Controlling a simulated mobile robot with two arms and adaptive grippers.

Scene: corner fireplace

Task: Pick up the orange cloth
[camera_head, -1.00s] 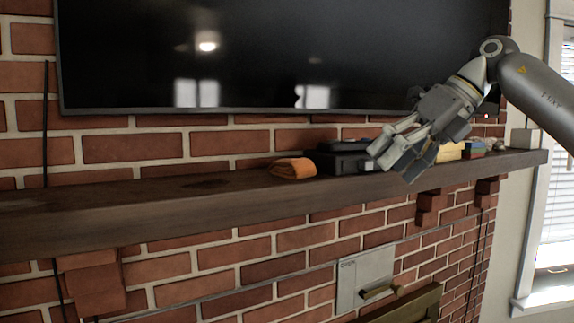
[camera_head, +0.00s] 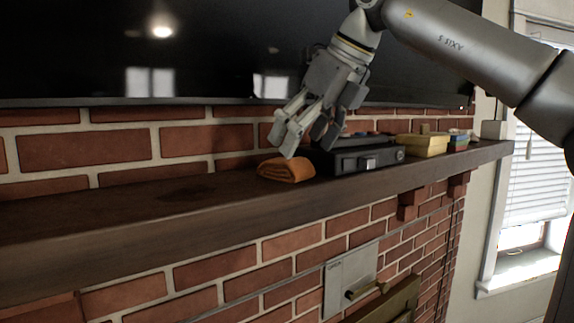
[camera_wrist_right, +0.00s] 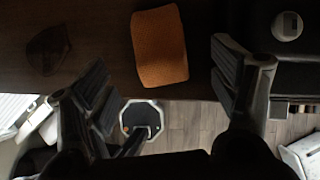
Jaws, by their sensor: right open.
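The orange cloth (camera_head: 287,170) is folded and lies on the dark wooden mantel (camera_head: 150,204), left of a black box. My right gripper (camera_head: 303,142) is open and empty, just above the cloth, its fingers pointing down. In the right wrist view the cloth (camera_wrist_right: 160,47) lies ahead of the open fingers (camera_wrist_right: 165,90), roughly between them sideways. The gap between fingertips and cloth is hard to judge. My left gripper is not in view.
The black box (camera_head: 345,158) stands close to the cloth's right. A yellow box (camera_head: 423,144) and small colored items (camera_head: 458,141) sit further right. A TV (camera_head: 90,55) hangs behind the mantel. The mantel left of the cloth is mostly clear; a dark flat patch (camera_head: 188,193) shows there.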

